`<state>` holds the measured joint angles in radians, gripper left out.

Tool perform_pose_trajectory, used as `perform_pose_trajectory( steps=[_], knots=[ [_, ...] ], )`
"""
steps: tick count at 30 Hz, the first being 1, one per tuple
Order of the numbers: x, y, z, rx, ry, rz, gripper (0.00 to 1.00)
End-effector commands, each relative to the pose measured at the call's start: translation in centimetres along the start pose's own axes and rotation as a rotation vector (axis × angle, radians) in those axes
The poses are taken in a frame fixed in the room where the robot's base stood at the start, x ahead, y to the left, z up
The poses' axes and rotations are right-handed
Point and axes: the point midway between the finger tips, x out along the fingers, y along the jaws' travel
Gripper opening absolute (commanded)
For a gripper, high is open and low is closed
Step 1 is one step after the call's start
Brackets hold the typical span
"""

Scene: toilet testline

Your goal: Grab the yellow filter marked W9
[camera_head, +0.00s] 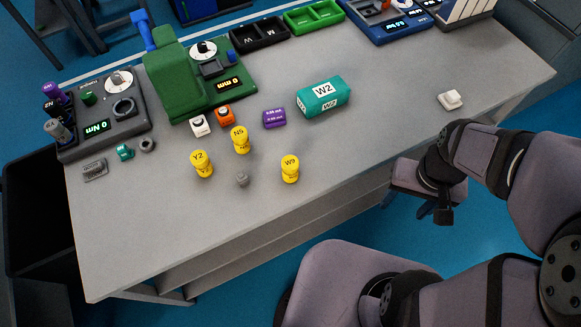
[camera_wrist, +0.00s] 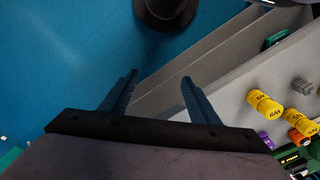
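The yellow filter marked W9 (camera_head: 290,169) stands upright on the grey table near its front edge. Two similar yellow filters stand to its left: N5 (camera_head: 241,139) farther back and Y2 (camera_head: 202,164) at about the same depth. My gripper (camera_wrist: 159,76) is open and empty, its two dark fingers apart over the blue floor. In the head view it hangs off the table's front edge, well to the right of W9.
A small grey part (camera_head: 242,180) lies between Y2 and W9. A teal W2 box (camera_head: 323,97) and a purple box (camera_head: 274,118) stand behind. A white piece (camera_head: 450,100) lies at the right. The table (camera_head: 375,140) is clear between W9 and that piece.

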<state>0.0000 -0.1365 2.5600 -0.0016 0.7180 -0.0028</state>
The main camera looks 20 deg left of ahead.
Motion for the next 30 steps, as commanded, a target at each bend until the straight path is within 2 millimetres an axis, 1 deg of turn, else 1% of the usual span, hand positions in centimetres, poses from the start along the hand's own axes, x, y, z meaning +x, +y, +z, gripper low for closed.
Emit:
perform_pose_trajectory(
  steps=[7, 11, 14, 21, 22, 26, 29, 30],
  knots=[
    [-0.1, 0.0, 0.0, 0.0, 0.0, 0.0, 0.56],
    [-0.7, 0.0, -0.1, 0.0, 0.003, 0.0, 0.56],
    [-1.8, 0.0, -0.2, 0.0, 0.006, 0.0, 0.56],
    [-5.2, -0.2, -0.2, -0.004, 0.01, -0.003, 0.56],
    [-4.6, -1.0, -0.7, -0.018, 0.023, -0.017, 0.56],
    [-3.7, -3.7, -2.6, -0.056, 0.095, -0.065, 0.56],
    [-3.1, -6.1, -4.2, -0.084, 0.157, -0.106, 0.56],
    [-2.8, -7.3, -4.9, -0.096, 0.186, -0.125, 0.56]
  ],
)
